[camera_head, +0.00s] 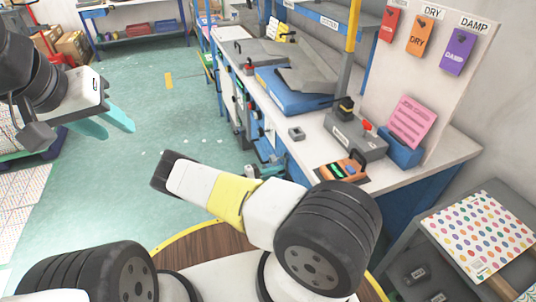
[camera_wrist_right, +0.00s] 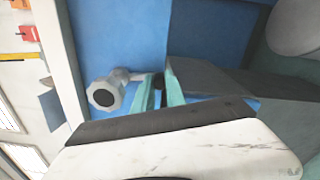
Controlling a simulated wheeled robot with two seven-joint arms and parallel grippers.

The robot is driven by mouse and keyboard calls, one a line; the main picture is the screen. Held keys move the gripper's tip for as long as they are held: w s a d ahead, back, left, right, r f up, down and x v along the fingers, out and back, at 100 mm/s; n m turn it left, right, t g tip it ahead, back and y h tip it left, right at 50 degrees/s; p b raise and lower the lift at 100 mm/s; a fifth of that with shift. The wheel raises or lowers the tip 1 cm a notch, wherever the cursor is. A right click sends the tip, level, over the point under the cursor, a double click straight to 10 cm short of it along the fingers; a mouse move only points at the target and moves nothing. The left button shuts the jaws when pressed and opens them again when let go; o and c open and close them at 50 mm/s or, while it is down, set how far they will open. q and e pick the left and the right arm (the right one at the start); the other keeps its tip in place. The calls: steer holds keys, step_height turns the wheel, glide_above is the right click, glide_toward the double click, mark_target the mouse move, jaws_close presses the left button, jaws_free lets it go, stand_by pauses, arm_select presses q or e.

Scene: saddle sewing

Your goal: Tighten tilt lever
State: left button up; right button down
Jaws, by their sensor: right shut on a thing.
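In the right wrist view, a light grey lever with a faceted knob end and a dark round face, which looks like the tilt lever (camera_wrist_right: 105,94), stands out against a blue panel. My right gripper (camera_wrist_right: 158,86) has its teal fingers shut on the lever's narrow part, beside the knob. The dark part between the fingertips is small and partly hidden. In the head view my right gripper is hard to make out low at the bench front. My left gripper (camera_head: 105,122) is at the upper left, its teal fingers apart and empty, far from the bench.
The workbench (camera_head: 290,130) runs along the right, with a blue tilted unit (camera_head: 290,95) on it. A grey device with a red knob (camera_head: 355,135) and an orange meter (camera_head: 342,172) stand nearer. Open green floor (camera_head: 150,115) lies left of the bench.

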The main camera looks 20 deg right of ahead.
steer(key=shift+w+f+m, duration=0.1)
steer(key=shift+w+m, duration=0.2)
steer(key=shift+m, duration=0.1)
stand_by(0.3)
steer(key=c, duration=1.4)
jaws_free()
steer(key=shift+o, duration=0.2)
steer(key=a, duration=0.8)
steer(key=shift+s, duration=0.3)
